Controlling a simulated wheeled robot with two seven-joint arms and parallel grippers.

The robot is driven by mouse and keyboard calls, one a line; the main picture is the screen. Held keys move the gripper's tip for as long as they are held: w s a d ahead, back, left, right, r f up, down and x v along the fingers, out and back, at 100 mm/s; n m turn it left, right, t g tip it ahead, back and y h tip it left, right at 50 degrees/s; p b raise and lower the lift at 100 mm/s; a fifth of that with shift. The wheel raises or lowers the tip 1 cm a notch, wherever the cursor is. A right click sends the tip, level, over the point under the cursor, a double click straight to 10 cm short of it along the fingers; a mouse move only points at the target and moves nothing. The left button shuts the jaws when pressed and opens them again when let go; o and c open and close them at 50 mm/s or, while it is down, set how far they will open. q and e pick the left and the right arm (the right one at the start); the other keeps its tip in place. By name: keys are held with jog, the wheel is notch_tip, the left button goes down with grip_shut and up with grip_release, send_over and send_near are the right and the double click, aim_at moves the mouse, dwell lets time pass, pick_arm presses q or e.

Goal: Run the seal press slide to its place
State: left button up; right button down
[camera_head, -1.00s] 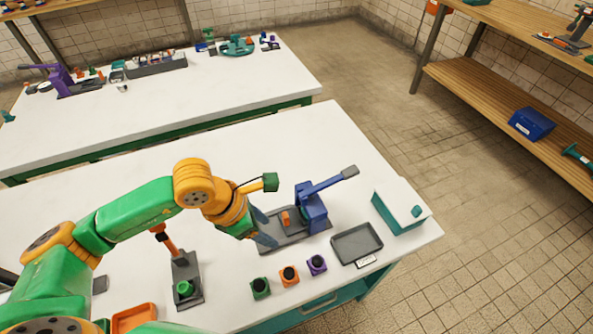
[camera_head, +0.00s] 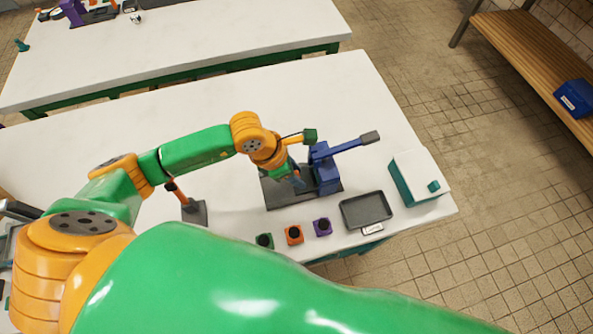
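The seal press (camera_head: 326,170) is a blue press with a raised lever on a dark grey base (camera_head: 284,199), on the white near table. Its lever points to the right and ends in a grey grip (camera_head: 369,138). My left gripper (camera_head: 298,181) reaches down over the base, just left of the blue press body. Its fingers are small and partly hidden, so I cannot tell whether they are open or shut. The press slide cannot be made out behind the gripper. My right gripper is not in view.
Green (camera_head: 264,240), orange (camera_head: 293,235) and purple (camera_head: 322,227) blocks stand in front of the press. A dark tray (camera_head: 366,209) and a teal-and-white box (camera_head: 418,178) are to the right. A grey stand (camera_head: 195,213) is left. My green arm link covers the foreground.

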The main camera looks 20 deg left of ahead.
pick_arm(q)
grip_shut()
dwell(1.2)
